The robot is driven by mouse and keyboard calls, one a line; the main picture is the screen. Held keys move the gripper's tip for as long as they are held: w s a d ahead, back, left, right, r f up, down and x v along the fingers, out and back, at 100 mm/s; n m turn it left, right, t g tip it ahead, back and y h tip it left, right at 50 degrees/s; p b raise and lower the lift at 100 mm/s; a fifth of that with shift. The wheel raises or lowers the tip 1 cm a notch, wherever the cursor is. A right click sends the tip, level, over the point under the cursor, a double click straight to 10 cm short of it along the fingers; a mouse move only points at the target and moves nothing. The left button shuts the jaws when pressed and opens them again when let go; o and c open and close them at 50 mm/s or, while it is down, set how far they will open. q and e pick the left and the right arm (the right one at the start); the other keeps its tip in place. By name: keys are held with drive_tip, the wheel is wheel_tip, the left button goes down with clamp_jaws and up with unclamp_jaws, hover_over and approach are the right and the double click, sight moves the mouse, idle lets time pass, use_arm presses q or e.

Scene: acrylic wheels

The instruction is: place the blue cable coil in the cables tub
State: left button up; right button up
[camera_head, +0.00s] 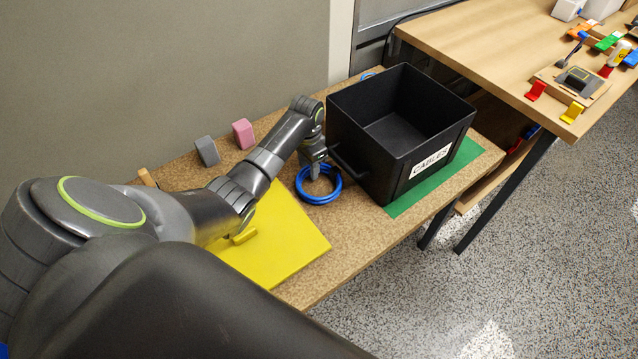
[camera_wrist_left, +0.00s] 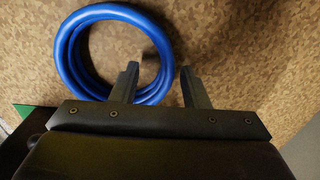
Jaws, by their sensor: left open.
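The blue cable coil (camera_head: 319,197) lies flat on the speckled brown bench top, just left of the tub. It also shows as a thick blue ring in the left wrist view (camera_wrist_left: 70,56). The cables tub (camera_head: 385,167) is a black, open-topped box with a white "CABLES" label, and the part of its inside that shows is empty. My left gripper (camera_head: 316,174) is above the coil. In the left wrist view its open fingers (camera_wrist_left: 158,82) are either side of the coil's right rim, one over the ring's inside and one outside it. My right gripper is not in view.
The tub stands on a green mat (camera_head: 463,160). A yellow board (camera_head: 285,240) lies left of the coil, with pink (camera_head: 243,134) and grey (camera_head: 206,151) blocks behind. A wooden table (camera_head: 480,50) with several small coloured items stands at the right.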

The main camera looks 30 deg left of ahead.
use_arm(q)
clamp_jaws()
drive_tip(key=shift+r, duration=0.2)
